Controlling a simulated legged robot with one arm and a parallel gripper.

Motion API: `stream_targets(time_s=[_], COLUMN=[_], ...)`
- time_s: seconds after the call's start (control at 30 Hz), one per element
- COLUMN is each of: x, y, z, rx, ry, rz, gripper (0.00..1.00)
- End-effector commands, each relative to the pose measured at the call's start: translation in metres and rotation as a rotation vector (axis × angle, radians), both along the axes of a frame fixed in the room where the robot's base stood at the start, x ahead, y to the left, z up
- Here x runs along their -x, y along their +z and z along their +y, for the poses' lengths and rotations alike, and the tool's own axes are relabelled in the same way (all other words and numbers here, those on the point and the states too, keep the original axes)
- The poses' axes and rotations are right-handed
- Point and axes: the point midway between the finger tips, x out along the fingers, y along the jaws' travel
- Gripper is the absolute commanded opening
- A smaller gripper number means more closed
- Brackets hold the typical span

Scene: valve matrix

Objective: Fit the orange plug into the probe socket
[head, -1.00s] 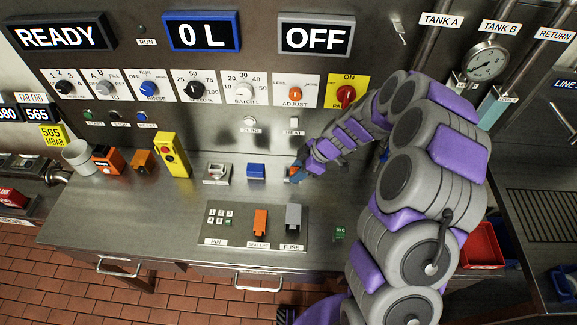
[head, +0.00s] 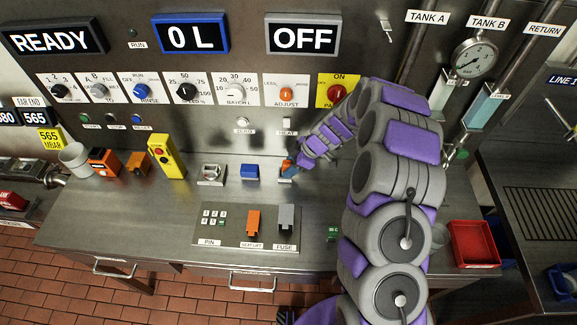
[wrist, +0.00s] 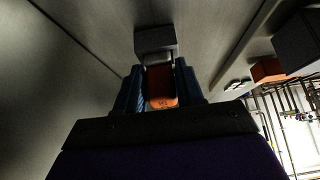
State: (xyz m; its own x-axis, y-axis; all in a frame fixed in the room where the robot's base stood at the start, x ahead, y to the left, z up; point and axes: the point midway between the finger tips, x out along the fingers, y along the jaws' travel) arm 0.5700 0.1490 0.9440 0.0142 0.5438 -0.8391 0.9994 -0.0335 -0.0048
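An orange plug (wrist: 161,88) sits between the blue fingers of my gripper (wrist: 158,76) in the wrist view, with a finger close against each side. Just beyond its far end is a grey block (wrist: 155,41); whether this is the probe socket, and whether the plug touches it, I cannot tell. In the head view my gripper (head: 287,168) is low over the back of the bench, right of a blue block (head: 250,171). A little orange of the plug (head: 286,177) shows at the fingertips. The probe socket is not clearly identifiable in the head view.
A grey-framed block (head: 212,173) and a yellow button box (head: 167,155) stand further left. A plate with an orange lever (head: 254,222) and a grey fuse lever (head: 286,216) lies in front. A red tray (head: 474,242) is at right. The control panel rises close behind.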

Motion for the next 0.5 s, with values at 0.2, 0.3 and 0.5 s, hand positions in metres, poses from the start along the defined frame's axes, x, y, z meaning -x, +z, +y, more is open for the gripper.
stream_targets(time_s=[0.2,0.3,0.5], x=[0.0020,0.0022,0.0017], y=[-0.0005,0.0001,0.0022], z=[0.0066,0.0079,0.0042], rx=[0.005,0.006,0.002], ry=[0.002,0.002,0.000], rz=[-0.001,-0.001,-0.001], gripper=[0.58,0.61,0.61])
